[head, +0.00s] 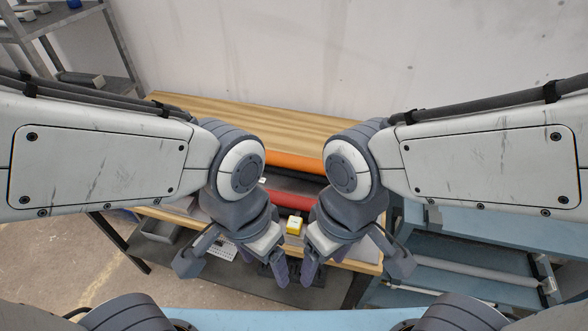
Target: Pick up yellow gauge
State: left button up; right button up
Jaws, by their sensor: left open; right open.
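The yellow gauge (294,225) is a small block with a pale top face, seen in the gap between my two arms near the front of the wooden workbench (210,107). My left gripper (232,268) is in front and to the left of it, pointing down, open and empty. My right gripper (352,270) is in front and to the right of it, also open and empty. Both are apart from the gauge. The arms hide much of the bench around it.
An orange bar (290,160) and a red bar (290,198) lie on the bench behind the gauge. A blue cart (470,228) stands at the right. A grey metal shelf (75,50) stands at the far left. The back of the benchtop is clear.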

aim_at(294, 225)
jog(key=u, duration=0.05)
jog(key=k, duration=0.5)
jog(key=u, duration=1.7)
jog(key=i, duration=1.45)
jog(key=z, duration=2.35)
